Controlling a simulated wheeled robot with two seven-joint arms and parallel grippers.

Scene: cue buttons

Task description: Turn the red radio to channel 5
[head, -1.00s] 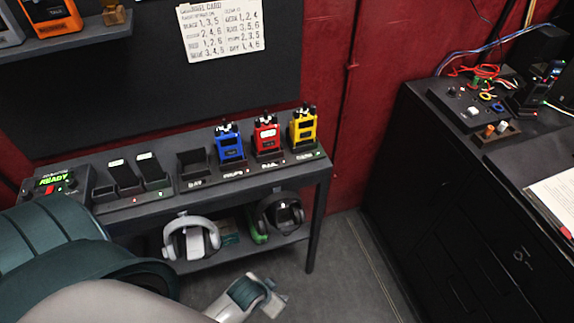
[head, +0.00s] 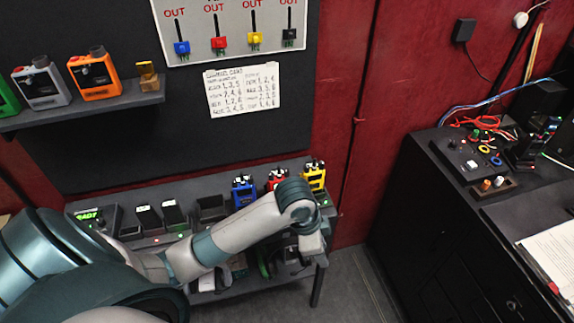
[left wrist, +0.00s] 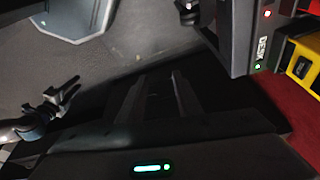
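The red radio (head: 276,180) stands in its charger on the bench between the blue radio (head: 243,191) and the yellow radio (head: 314,176). My left arm hides its lower part, and its channel setting is too small to read. My left gripper (head: 312,246) hangs in front of the bench's right end, apart from the radios; its fingers are unclear in the head view. In the left wrist view the left gripper (left wrist: 158,95) has its fingers apart with nothing between them. The yellow radio shows there (left wrist: 302,62). What looks like my right gripper (left wrist: 62,96) is at the left.
A shelf (head: 130,104) holds grey and orange devices. A wall panel (head: 235,45) has coloured switches marked OUT, above a channel card (head: 242,90). Headphones hang below the bench, partly behind my arm. A black cabinet (head: 430,225) stands right; floor between is clear.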

